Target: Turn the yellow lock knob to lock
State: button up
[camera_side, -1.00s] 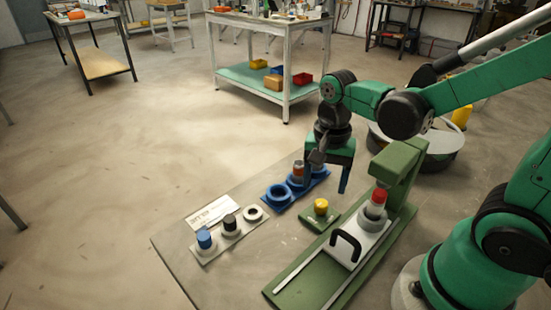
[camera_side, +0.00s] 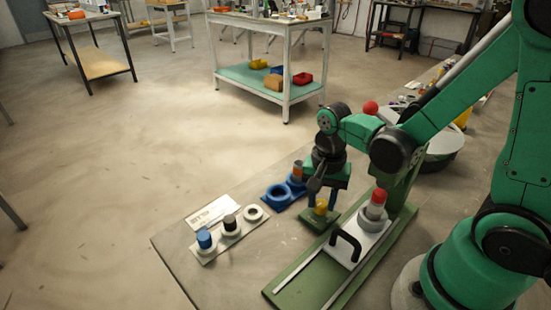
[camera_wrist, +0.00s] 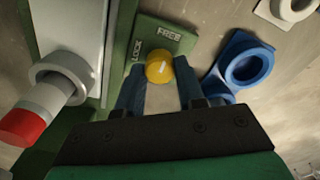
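The yellow lock knob (camera_side: 321,207) sits on a small green plate (camera_side: 308,219) beside the green rail fixture. In the wrist view the knob (camera_wrist: 160,68) shows a short pale mark that points roughly to the FREE label (camera_wrist: 168,34). The LOCK label (camera_wrist: 136,48) is at its left. My gripper (camera_side: 322,203) points down over the knob. In the wrist view my gripper (camera_wrist: 159,88) is open, with one blue finger on each side of the knob and gaps showing. How low the fingertips reach is hard to tell.
The green fixture (camera_side: 312,290) carries a grey slide with a black handle (camera_side: 345,246) and a red-topped part (camera_side: 376,203). A blue holder (camera_side: 277,197) with an orange-topped part is close behind. A pale tray (camera_side: 232,240) stands left. The table's front left is clear.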

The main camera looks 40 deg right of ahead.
grip_shut()
jog(key=shift+n, duration=0.3)
jog(key=n, duration=0.3)
jog(key=shift+n, duration=0.3)
jog(key=n, duration=0.3)
jog(key=shift+n, duration=0.4)
jog(key=n, duration=0.7)
jog(key=o, duration=0.6)
grip_release()
